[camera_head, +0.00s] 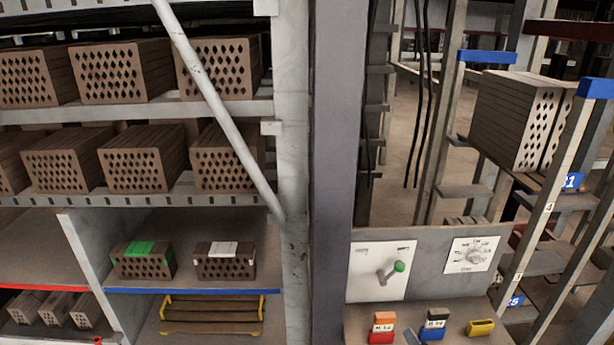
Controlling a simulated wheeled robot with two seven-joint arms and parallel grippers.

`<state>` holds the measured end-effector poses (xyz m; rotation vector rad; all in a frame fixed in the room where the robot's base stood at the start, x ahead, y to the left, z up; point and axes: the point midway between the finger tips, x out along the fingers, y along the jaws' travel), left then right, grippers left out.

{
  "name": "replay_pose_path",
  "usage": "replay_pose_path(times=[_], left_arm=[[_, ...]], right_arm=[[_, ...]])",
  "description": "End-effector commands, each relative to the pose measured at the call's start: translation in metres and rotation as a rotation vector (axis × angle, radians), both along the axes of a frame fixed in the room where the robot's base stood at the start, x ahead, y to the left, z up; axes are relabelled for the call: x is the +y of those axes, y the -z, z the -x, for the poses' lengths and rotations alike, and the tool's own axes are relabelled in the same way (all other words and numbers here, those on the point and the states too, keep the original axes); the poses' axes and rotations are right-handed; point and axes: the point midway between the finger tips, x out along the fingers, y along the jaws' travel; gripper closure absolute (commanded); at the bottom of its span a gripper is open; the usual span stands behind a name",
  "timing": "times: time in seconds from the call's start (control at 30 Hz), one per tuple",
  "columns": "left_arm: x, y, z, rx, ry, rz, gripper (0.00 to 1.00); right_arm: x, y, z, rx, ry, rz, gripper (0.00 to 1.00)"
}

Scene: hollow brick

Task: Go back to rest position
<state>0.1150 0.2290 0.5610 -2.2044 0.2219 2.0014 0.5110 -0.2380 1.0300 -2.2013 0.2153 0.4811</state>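Neither of my grippers shows in the head view, and no part of my arms is seen. On the lower left shelf sit a hollow brick with a green top patch (143,262) and a hollow brick with a white top patch (225,263), side by side and apart. No gripper touches either of them in view.
A metal rack (293,150) with rows of hollow bricks (122,72) fills the left. A yellow-ended rack (212,314) lies below. More bricks (517,115) sit on the right rack.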

Motion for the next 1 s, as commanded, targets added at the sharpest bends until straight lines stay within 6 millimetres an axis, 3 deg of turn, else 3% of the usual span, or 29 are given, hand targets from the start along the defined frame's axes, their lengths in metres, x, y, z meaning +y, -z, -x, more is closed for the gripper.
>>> replay_pose_path(times=[0.17,0.4,0.9,1.0], left_arm=[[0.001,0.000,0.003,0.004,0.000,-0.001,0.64],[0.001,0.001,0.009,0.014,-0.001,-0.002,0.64],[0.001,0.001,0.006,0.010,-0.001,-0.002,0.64],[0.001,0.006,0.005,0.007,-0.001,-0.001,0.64]], right_arm=[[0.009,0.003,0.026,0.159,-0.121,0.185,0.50],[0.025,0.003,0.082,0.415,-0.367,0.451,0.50],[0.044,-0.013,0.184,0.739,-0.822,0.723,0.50],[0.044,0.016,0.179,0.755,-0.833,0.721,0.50]])
